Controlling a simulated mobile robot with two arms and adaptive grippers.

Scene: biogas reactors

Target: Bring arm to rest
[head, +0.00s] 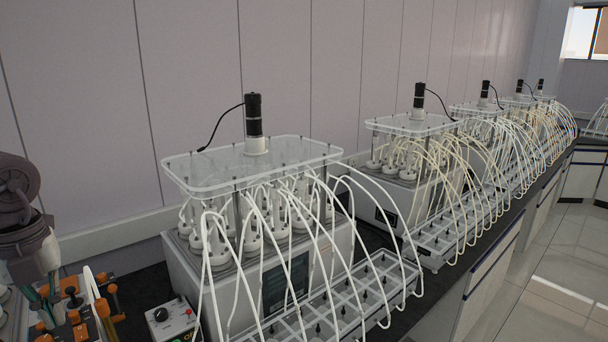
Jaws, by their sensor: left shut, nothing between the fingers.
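My left gripper (43,298) is at the lower left edge of the head view, at the end of my grey arm, and points down. Its fingers are shut with nothing between them. They are above or in front of a rack with orange and black fittings (88,312); I cannot tell whether they touch it. My right gripper is not in view.
A biogas reactor unit (250,165) with a clear top plate, black motor and many white tubes stands on the dark bench beside a small control box (172,318). Several similar units (410,125) recede to the right. The tiled floor (540,270) is clear.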

